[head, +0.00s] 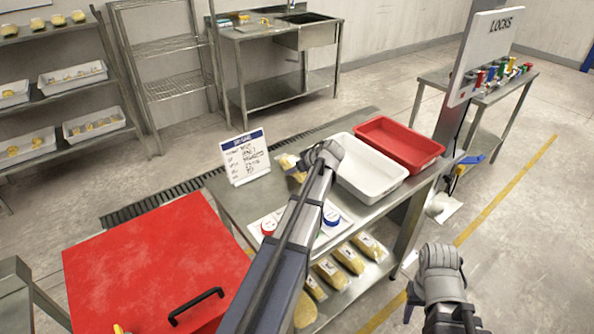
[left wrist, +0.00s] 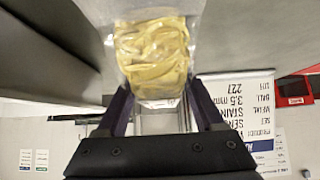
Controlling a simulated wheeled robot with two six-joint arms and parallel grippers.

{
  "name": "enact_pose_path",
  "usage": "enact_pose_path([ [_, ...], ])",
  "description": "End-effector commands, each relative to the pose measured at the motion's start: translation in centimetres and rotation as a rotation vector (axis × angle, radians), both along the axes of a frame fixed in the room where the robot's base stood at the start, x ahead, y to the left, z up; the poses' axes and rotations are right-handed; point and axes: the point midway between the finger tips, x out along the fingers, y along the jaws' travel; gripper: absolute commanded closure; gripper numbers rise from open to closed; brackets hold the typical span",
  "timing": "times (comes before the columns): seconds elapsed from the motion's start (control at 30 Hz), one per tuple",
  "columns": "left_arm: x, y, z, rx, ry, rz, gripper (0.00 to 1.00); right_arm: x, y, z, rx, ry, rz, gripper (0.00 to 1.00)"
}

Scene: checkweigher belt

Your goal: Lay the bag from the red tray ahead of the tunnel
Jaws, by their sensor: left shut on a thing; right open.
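A clear bag of yellow contents (head: 291,166) is held by my left gripper (head: 309,163), near the white card on the steel table. In the left wrist view the bag (left wrist: 153,50) sits between the fingers of my left gripper (left wrist: 155,95), clear film around it. My left arm crosses in front of the table. The red tray (head: 400,143) stands at the table's far right end and looks empty. My right gripper (head: 438,265) is open at the lower right, apart from the table; its fingertips are hard to make out. I cannot make out the tunnel in either view.
An empty white tray (head: 368,168) stands beside the red tray. A printed card (head: 246,158) stands on the table. More bags (head: 346,258) lie on the shelf below. A red cover with a black handle (head: 155,262) fills the left front. A LOCKS board (head: 490,50) stands right.

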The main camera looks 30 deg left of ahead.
Motion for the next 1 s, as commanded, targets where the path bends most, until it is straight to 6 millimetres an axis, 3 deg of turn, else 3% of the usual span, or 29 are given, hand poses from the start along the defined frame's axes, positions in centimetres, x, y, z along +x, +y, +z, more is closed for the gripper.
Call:
enact_pose_path([
  [0.03,0.0,0.0,0.0,0.0,0.0,0.0,0.81,0.0,0.0,0.0,0.0,0.0,0.0,0.5],
  [0.2,0.0,0.0,0.0,0.001,0.0,0.0,1.0,0.0,0.0,0.0,0.0,0.0,0.0,0.5],
  [0.67,0.0,0.0,0.7,0.001,0.0,-0.001,1.0,0.0,0.0,0.7,0.0,0.0,0.0,0.5],
  [1.0,0.0,0.0,4.8,0.001,0.0,0.0,1.0,0.0,0.0,4.8,0.0,0.0,0.0,0.5],
])
